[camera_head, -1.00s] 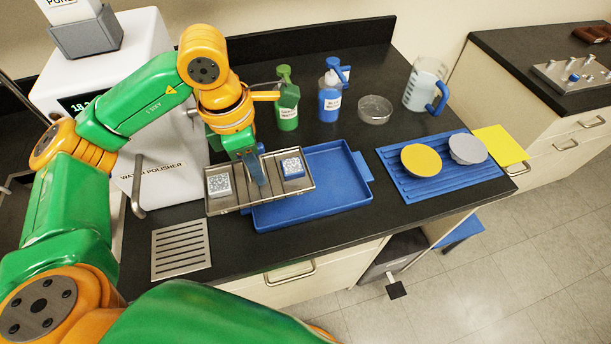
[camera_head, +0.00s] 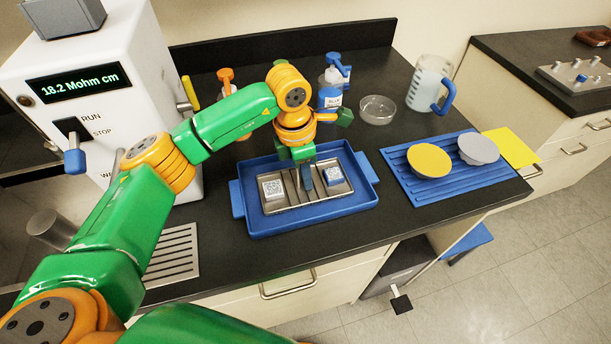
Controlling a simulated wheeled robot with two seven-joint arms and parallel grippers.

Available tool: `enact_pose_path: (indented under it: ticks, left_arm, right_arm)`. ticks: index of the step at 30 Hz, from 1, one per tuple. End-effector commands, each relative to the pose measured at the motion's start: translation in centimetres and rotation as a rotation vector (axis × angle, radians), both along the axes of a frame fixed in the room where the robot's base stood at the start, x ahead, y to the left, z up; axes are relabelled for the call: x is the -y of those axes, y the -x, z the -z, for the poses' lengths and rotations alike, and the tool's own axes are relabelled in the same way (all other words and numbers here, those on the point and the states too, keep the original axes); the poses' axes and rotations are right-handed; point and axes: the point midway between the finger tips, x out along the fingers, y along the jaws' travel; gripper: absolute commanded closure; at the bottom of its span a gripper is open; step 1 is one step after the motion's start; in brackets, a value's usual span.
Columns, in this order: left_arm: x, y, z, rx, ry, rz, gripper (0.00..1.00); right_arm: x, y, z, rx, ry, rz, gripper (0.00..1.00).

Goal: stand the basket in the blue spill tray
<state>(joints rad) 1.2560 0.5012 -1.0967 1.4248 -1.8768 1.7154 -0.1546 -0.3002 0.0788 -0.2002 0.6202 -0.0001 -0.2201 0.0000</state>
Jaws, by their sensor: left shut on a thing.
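My right gripper is out of view.
A water polisher (camera_head: 150,40) stands at the left, with a slotted drain plate (camera_head: 172,258) in front. Bottles (camera_head: 330,92), a glass dish (camera_head: 377,108) and a jug (camera_head: 428,85) stand behind. A blue ribbed mat (camera_head: 455,178) with two discs lies to the right.

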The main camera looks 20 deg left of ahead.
Motion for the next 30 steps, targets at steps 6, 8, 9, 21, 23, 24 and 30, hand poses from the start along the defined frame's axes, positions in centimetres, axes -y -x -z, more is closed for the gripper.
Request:
enact_pose_path:
  ticks: [6,8,9,21,23,24,30]
  left_arm:
    - [0.0,0.0,0.2,0.000,0.000,0.000,0.62]
    - [0.0,0.0,0.2,0.000,0.000,0.000,0.51]
    - [0.0,0.0,0.2,0.000,0.000,0.000,0.51]
    - [-0.2,0.0,-1.7,0.005,0.002,0.000,0.51]
    - [-0.3,0.1,-3.1,0.007,0.001,0.000,0.51]
    - [-0.4,0.1,-4.1,0.007,0.003,0.000,0.51]
    - [-0.9,0.5,-9.0,0.005,0.002,0.001,0.51]
  right_arm:
    - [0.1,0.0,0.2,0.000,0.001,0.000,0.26]
    - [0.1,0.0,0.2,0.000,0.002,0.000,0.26]
    - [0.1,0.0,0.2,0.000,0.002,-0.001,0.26]
    - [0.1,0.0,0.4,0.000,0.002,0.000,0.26]
    - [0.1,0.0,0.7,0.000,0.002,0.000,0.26]
    - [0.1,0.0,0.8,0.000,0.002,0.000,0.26]
    - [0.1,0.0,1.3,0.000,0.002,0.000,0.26]
